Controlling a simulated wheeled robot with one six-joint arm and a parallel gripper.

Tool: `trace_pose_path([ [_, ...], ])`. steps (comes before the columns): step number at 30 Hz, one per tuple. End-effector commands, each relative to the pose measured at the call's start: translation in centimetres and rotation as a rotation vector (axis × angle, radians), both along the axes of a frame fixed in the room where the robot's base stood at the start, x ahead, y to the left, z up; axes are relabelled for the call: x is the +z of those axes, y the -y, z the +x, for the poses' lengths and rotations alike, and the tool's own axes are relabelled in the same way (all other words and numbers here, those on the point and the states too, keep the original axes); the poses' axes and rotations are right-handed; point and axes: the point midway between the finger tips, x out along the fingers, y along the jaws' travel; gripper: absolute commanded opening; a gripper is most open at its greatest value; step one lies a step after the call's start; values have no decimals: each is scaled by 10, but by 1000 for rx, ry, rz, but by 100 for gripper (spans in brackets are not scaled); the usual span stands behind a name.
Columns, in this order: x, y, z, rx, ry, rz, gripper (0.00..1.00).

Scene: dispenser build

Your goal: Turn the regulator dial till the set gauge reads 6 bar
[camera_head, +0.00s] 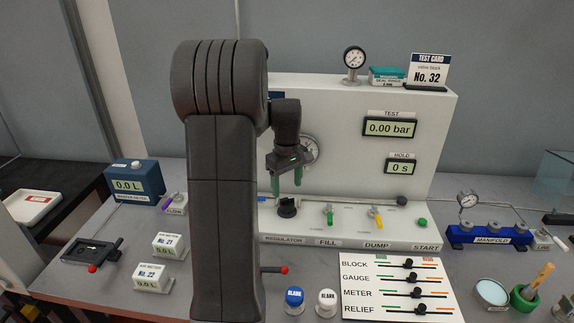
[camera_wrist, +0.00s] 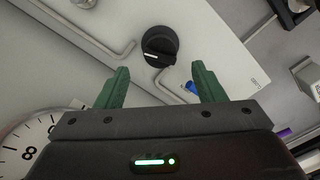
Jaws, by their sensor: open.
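The regulator dial (camera_head: 287,207) is a black knob above the REGULATOR label on the bench's front ledge. In the wrist view the dial (camera_wrist: 159,45) shows a white pointer line and lies just beyond my fingertips, between their lines. My gripper (camera_head: 287,180) is open and points down above the dial, apart from it; its green fingers also show in the wrist view (camera_wrist: 160,72). The set gauge (camera_head: 311,148) is a round white gauge on the panel, partly hidden behind my gripper. In the wrist view the gauge (camera_wrist: 24,142) is cut off, and its needle cannot be read.
The FILL valve (camera_head: 329,215) and the yellow DUMP valve (camera_head: 376,217) stand right of the dial, then the green START button (camera_head: 422,222). A bent pipe (camera_wrist: 105,45) runs beside the dial. The TEST display (camera_head: 390,127) reads 0.00 bar.

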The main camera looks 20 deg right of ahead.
Motion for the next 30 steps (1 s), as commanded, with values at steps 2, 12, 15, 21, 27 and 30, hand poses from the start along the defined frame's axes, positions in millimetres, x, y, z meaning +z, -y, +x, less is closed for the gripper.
trace_pose_path([
  [2,20,0,1,0,6,-2,63],
  [12,76,0,1,0,3,-1,63],
  [15,82,0,0,0,1,-1,63],
  [21,84,0,0,0,0,0,63],
  [27,84,0,0,0,0,0,63],
  [30,83,0,0,0,0,0,63],
])
